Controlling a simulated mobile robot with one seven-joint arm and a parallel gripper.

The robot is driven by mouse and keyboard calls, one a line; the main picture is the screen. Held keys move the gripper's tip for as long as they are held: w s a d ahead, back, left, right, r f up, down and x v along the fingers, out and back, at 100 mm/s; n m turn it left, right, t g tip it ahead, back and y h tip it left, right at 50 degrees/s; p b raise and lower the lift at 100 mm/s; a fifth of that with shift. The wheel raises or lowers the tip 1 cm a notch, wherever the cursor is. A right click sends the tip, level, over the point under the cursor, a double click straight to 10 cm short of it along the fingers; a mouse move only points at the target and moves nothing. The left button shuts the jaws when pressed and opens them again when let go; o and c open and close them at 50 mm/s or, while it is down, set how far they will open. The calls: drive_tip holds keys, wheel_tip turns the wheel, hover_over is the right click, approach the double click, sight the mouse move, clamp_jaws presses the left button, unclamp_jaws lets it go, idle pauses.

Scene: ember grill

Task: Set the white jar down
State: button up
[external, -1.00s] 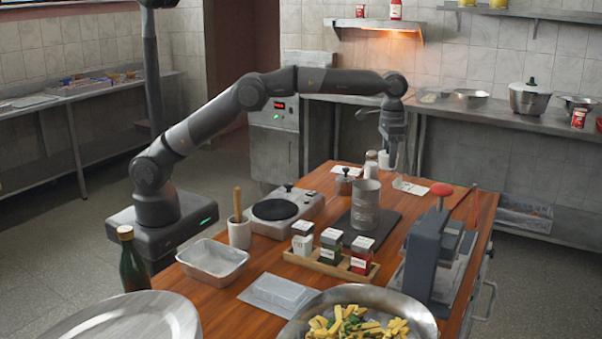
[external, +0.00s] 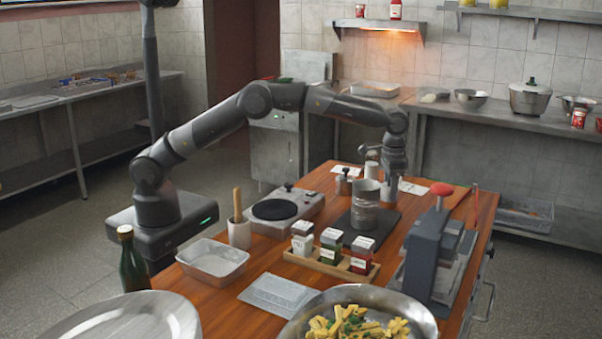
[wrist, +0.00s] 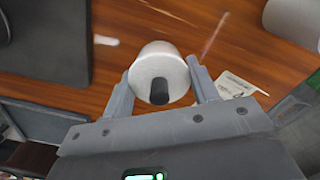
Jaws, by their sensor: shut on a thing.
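The white jar (wrist: 172,82), round with a dark knob on top, sits between the two fingers of my gripper (wrist: 160,76) in the wrist view. The fingers are shut on its sides. In the external view my gripper (external: 391,188) points down, low over the far part of the wooden table, just right of and behind the grey metal canister (external: 366,212). The held jar is mostly hidden there by the canister and fingers. I cannot tell whether its base touches the table.
A dark mat (external: 382,228) lies under the canister. A printed card (wrist: 236,86) lies close to the right finger. A spice rack (external: 330,266) and a red-knobbed press (external: 430,250) are nearer the front.

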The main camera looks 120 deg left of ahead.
drive_tip(key=shift+f, duration=0.15)
drive_tip(key=o, duration=1.1)
wheel_tip(320, 180, up, 12)
drive_tip(key=shift+f, duration=0.15)
drive_tip(key=shift+r, duration=0.35)
